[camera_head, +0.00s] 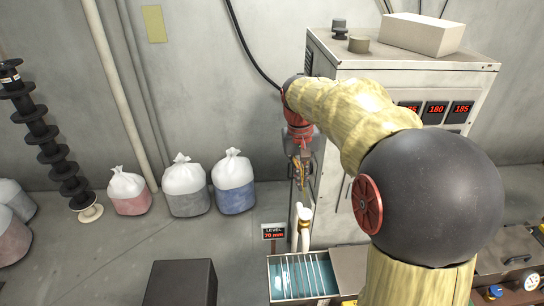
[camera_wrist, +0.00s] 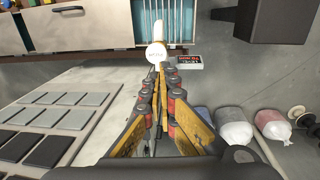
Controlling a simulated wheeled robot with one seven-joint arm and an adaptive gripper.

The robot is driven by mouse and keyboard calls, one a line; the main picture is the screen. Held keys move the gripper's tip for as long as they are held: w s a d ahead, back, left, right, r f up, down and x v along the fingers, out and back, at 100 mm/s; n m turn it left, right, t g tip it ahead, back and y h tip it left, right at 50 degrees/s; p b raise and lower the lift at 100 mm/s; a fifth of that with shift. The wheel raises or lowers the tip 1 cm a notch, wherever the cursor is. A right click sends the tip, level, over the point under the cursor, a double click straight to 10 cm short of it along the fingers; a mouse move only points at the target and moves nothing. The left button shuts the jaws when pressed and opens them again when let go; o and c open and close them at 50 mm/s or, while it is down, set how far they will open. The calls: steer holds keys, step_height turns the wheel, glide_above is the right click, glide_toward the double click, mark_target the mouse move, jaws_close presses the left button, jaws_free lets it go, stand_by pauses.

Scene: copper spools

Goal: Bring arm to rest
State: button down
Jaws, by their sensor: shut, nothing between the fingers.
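My arm reaches out in yellow sleeves from the right of the head view and bends down at a red wrist joint. My gripper (camera_head: 303,184) points down in front of the grey cabinet (camera_head: 335,120), with its fingers together and nothing between them. In the wrist view my gripper (camera_wrist: 160,72) shows its two yellow-edged fingers meeting at the tips. A white post with a rounded top (camera_head: 304,228) stands below the fingertips in the head view. Its white end (camera_wrist: 157,50) shows just beyond the fingertips in the wrist view; I cannot tell whether they touch.
A water trough (camera_head: 285,299) and a level display (camera_head: 273,231) are near the white post. A dark box (camera_head: 181,284) stands at the front. Several filled bags (camera_head: 186,190) and a stack of black spools (camera_head: 40,130) line the wall. The floor between is clear.

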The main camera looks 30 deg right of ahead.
steer(key=s+a+f+n+t+b, duration=0.2)
steer(key=s+a+f+t+b, duration=0.1)
steer(key=s+a+f+b, duration=0.5)
steer(key=s+a+f+n+t+y+b, duration=0.1)
steer(key=s+a+f+n+t+b, duration=0.1)
steer(key=s+a+f+b, duration=0.7)
steer(key=a+f+n+b, duration=0.1)
steer(key=a+f+b, duration=0.2)
steer(key=f+b, duration=0.5)
steer(key=shift+s+t+b, duration=0.3)
steer(key=shift+t+b, duration=0.1)
steer(key=shift+b, duration=0.65)
